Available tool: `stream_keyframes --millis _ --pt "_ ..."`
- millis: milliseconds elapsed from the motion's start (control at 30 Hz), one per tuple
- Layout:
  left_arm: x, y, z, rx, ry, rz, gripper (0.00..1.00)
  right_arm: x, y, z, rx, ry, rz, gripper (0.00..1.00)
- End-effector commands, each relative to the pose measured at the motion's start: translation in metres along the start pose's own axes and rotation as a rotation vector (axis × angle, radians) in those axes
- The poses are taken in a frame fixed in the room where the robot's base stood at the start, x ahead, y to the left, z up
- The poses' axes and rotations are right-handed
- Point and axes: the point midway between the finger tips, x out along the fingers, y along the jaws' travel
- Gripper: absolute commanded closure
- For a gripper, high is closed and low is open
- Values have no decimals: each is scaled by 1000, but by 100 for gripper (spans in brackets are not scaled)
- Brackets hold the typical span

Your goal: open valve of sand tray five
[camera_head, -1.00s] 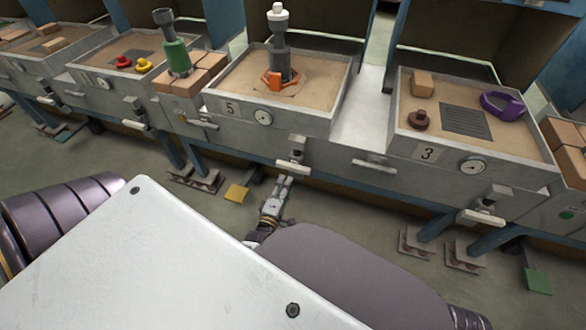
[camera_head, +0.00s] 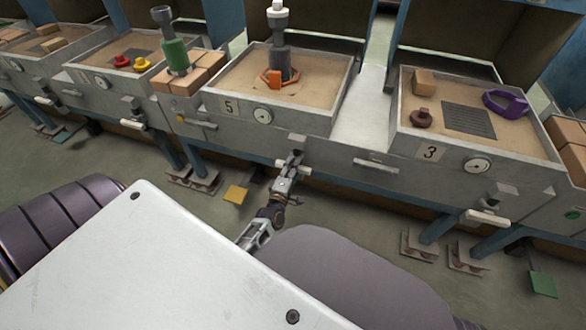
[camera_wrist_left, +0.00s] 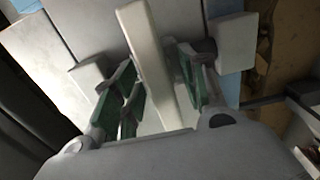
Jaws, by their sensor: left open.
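Sand tray five (camera_head: 318,122) is a grey metal box of sand with a "5" label and a round gauge on its front. Its valve has a pale bar handle (camera_head: 306,171) below the front edge, partly hidden by my left gripper (camera_head: 290,165). In the left wrist view the pale handle (camera_wrist_left: 147,55) runs lengthwise between the green-padded fingers of my left gripper (camera_wrist_left: 158,72). The fingers are open, one on each side of the bar, with visible gaps. My right gripper is not in view.
Tray three (camera_head: 400,145) stands to the right, with its own valve handle (camera_head: 487,217). A grey funnel-topped post with an orange base (camera_head: 272,80) stands in tray five. A yellow pedal (camera_head: 236,194) is below on the floor. Blue legs stand under the trays.

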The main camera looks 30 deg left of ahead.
Motion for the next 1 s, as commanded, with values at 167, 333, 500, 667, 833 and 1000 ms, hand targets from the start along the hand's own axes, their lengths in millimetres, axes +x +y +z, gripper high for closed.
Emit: stream_keyframes --millis 167,333,500,667,833,1000 --pt "5 0 0 0 0 -1 57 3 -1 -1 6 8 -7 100" --pt "6 0 0 0 0 -1 57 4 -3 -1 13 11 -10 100" --pt "6 0 0 0 0 0 64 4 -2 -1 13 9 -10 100" --pt "5 0 0 0 0 0 84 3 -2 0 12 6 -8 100" --pt "5 0 0 0 0 -1 100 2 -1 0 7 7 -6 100" --pt "5 0 0 -1 -1 -1 100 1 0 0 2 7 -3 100"
